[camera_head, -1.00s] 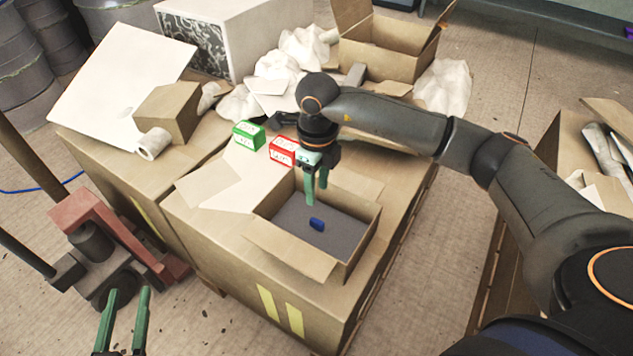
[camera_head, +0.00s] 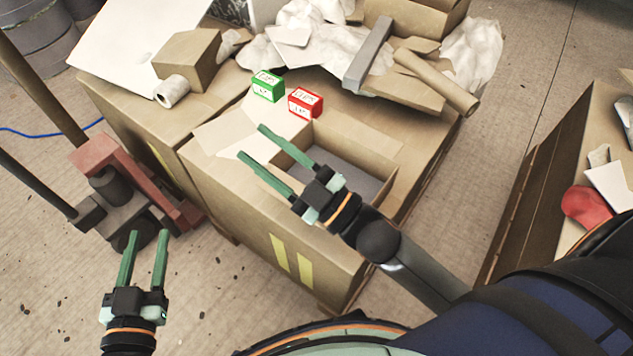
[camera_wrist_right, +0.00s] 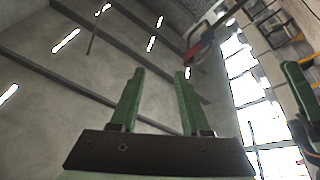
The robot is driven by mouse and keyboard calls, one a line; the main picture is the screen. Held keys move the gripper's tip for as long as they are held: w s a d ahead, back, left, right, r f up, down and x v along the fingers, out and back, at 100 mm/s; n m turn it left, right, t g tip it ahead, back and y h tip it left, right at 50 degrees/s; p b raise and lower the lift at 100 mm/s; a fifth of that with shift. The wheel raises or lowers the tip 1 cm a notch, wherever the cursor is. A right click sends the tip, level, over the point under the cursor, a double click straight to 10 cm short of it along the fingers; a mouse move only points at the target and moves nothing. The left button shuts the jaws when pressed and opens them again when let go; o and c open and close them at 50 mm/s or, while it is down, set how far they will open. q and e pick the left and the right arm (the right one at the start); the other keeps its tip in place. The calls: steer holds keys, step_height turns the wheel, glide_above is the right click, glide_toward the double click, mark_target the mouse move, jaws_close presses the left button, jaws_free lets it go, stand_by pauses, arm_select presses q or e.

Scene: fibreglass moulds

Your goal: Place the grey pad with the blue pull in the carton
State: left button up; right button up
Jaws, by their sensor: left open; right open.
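The blue pull is hidden now. My right gripper (camera_head: 252,142) is open and empty, in front of the carton in the head view, its fingers pointing up and left. In the right wrist view its two fingers (camera_wrist_right: 158,75) stand apart with only walls and ceiling behind. My left gripper (camera_head: 148,235) is open and empty at the lower left, away from the carton.
A green box (camera_head: 268,86) and a red box (camera_head: 305,102) stand behind the carton. A grey bar (camera_head: 369,55), a cardboard tube (camera_head: 437,83) and crumpled wrapping clutter the back. A red pallet jack (camera_head: 125,185) stands at left. Floor between the right-hand box and the carton's box is clear.

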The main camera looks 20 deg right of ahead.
steer(key=d+f+m+h, duration=0.2)
steer(key=f+m, duration=0.1)
steer(key=s+d+f+m+g+h, duration=0.1)
steer(key=d+f+m+h, duration=0.1)
steer(key=f+m+h, duration=0.1)
steer(key=s+d+f+m+h, duration=0.1)
steer(key=d+f+m+h, duration=0.1)
steer(key=d+f+m, duration=0.1)
steer(key=shift+s+d+f+g+h, duration=0.1)
steer(key=shift+s+f+g+h, duration=0.15)
steer(key=shift+f+g+h, duration=0.25)
steer(key=shift+f, duration=0.1)
